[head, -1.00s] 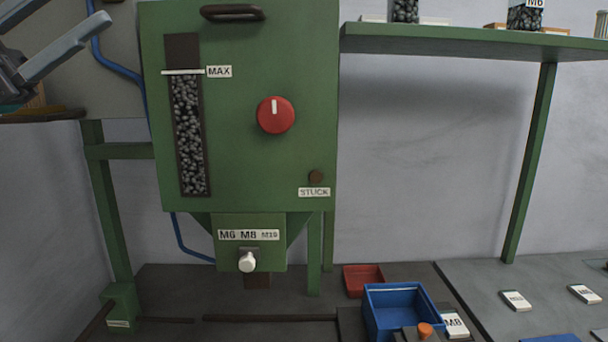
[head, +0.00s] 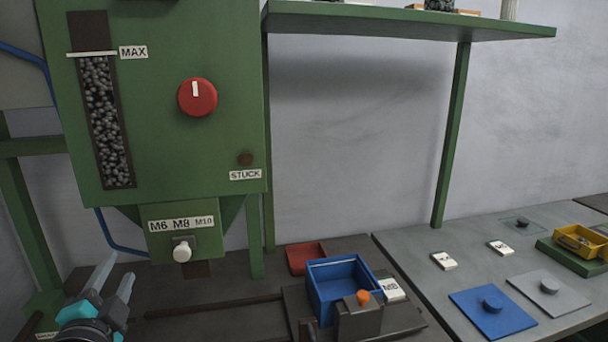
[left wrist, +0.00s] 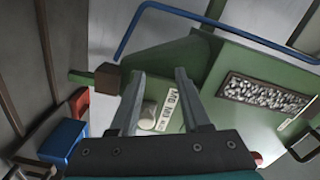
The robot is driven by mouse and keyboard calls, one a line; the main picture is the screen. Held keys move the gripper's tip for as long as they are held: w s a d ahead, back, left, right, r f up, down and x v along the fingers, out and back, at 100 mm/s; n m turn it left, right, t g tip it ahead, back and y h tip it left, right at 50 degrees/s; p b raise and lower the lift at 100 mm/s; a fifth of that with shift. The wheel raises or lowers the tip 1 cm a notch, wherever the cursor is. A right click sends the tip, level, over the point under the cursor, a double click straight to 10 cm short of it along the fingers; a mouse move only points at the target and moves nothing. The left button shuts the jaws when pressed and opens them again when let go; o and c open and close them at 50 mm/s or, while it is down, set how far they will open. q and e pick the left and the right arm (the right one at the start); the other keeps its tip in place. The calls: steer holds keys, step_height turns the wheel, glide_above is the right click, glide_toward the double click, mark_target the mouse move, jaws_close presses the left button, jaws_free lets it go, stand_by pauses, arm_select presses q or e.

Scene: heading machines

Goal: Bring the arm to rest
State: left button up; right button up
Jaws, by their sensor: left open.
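My left gripper (head: 112,278) is low at the left of the head view, in front of the green machine (head: 225,140) and above the dark bench. Its two fingers are apart with nothing between them. In the left wrist view the open fingers (left wrist: 158,92) frame the white selector knob (left wrist: 148,114) and the M6 M8 M10 label (left wrist: 175,108), at a distance. That knob also shows in the head view (head: 182,251), to the right of the gripper and apart from it. My right gripper is not in view.
A blue bin (head: 335,290), a red tray (head: 304,257) and an orange button (head: 363,297) are on the bench. Blue (head: 492,312) and grey (head: 550,290) plates and a yellow bin (head: 580,241) are at the right. A green shelf (head: 405,22) is above.

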arm_select(q)
steer(key=s+d+f+n+g+h, duration=0.1)
steer(key=s+d+f+n+g, duration=0.15)
steer(key=f, duration=0.35)
steer(key=s+d+f+n+g, duration=0.2)
steer(key=s+f+g, duration=0.1)
steer(key=f, duration=0.3)
steer(key=s+d+f+n+g+h, duration=0.2)
steer(key=s+d+f+g, duration=0.25)
steer(key=s+f, duration=0.4)
steer(key=s+d+f+n+g+h, duration=0.2)
steer(key=s+d+f+n+g, duration=0.25)
steer(key=s, duration=0.65)
step_height(320, 180, down, 23)
steer(key=s+m+b, duration=0.1)
steer(key=m+b, duration=0.1)
steer(key=b, duration=0.1)
steer(key=s+a+f+g+b, duration=0.2)
steer(key=s+f, duration=1.4)
steer(key=f, duration=0.1)
steer(key=shift+f, duration=0.25)
